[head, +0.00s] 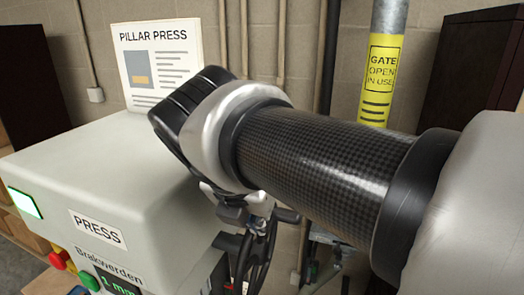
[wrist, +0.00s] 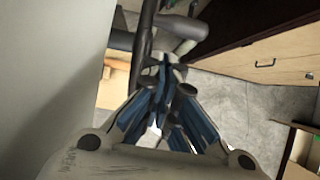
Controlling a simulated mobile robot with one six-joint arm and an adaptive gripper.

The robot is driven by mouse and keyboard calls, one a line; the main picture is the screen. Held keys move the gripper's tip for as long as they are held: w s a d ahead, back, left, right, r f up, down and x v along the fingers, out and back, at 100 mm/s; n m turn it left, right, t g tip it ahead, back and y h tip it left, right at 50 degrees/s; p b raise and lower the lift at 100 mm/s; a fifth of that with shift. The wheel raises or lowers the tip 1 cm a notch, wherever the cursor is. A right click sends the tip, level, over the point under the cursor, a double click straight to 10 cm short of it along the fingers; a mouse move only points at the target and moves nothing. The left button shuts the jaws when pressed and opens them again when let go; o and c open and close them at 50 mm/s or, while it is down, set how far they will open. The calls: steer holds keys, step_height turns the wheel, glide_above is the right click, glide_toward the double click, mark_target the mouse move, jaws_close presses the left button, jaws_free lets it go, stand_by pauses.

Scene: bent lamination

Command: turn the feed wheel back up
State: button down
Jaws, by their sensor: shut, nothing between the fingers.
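The feed wheel (head: 262,258) is black and spoked. It stands at the right side of the press, partly hidden behind my gripper and the press body. My gripper (head: 250,222) is at the wheel's upper part in the head view, pointing down. In the wrist view my gripper (wrist: 166,68) shows its blue-grey fingers drawn together with nothing between them. A dark curved bar, apparently the wheel's rim (wrist: 143,45), passes just beyond the fingertips. I cannot tell whether the fingers touch it.
The pale press body (head: 90,165) fills the left, close beside my gripper, with a small green-lit display (head: 118,285) on its front. A yellow-labelled post (head: 382,75) stands behind my arm. Wooden drawers (wrist: 262,62) and open floor lie beyond the wheel.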

steer(key=w+f+b, duration=0.1)
steer(key=w, duration=0.1)
steer(key=w+d+f+b, duration=0.1)
steer(key=w+f, duration=0.1)
steer(key=shift+d+f, duration=0.15)
steer(key=shift+s, duration=0.15)
steer(key=shift+w, duration=0.2)
steer(key=p, duration=0.1)
steer(key=w+g+p, duration=0.1)
steer(key=p, duration=0.1)
steer(key=shift+w+d+f, duration=0.1)
steer(key=shift+w+d, duration=0.05)
steer(key=shift+d, duration=0.15)
